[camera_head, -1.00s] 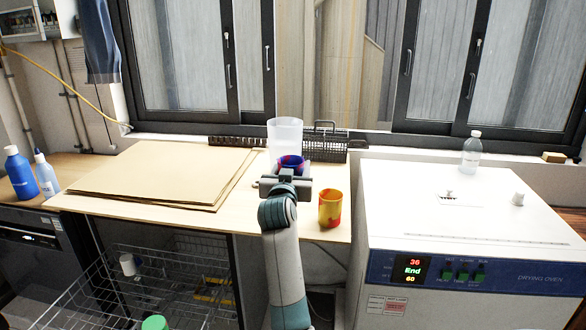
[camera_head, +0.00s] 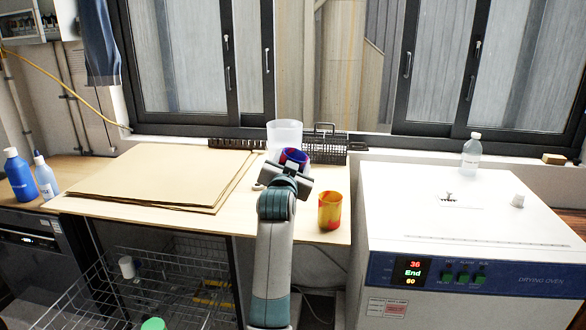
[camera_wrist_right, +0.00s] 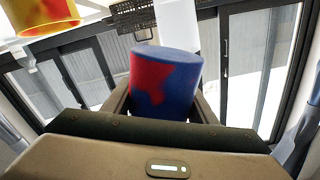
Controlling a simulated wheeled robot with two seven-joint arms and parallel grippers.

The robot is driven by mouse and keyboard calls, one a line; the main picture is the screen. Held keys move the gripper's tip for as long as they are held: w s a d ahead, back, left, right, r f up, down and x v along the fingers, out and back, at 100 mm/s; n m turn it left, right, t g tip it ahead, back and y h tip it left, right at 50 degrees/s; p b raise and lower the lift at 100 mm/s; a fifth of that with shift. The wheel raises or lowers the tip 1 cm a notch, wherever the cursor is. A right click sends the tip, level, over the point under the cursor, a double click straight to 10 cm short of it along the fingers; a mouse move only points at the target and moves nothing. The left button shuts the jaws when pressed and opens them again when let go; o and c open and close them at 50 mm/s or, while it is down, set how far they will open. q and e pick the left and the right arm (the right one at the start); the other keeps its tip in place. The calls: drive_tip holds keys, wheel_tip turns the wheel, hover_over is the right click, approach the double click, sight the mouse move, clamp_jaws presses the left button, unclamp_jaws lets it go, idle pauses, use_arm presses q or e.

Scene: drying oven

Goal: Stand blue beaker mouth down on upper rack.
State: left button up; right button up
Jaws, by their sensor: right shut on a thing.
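The blue beaker with red patches (camera_head: 293,155) is in my right gripper (camera_head: 287,174), above the wooden worktop, with its open mouth facing up and slightly tilted in the head view. In the right wrist view the beaker (camera_wrist_right: 165,80) sits between the two fingers, its flat closed end toward the top of the picture. The right gripper is shut on it. A wire rack (camera_head: 72,291) is at the lower left, below the worktop; whether it is the upper one I cannot tell. My left gripper is not in view.
A yellow-red beaker (camera_head: 330,211) stands right of my arm. A clear container (camera_head: 285,134) and a dark wire basket (camera_head: 325,146) stand behind. Brown sheets (camera_head: 160,172) cover the left worktop. The drying oven (camera_head: 470,230) is at right. A white cup (camera_head: 127,267) is in the rack area.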

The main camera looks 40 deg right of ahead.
use_arm(q)
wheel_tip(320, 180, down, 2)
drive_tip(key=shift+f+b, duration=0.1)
drive_tip(key=shift+b, duration=0.5)
use_arm(e)
drive_tip(key=m, duration=0.5)
use_arm(q)
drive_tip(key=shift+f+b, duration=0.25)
drive_tip(key=shift+b, duration=0.05)
use_arm(e)
drive_tip(key=m, duration=0.9)
drive_tip(key=shift+a+f, duration=0.1)
drive_tip(key=shift+w+a, duration=0.1)
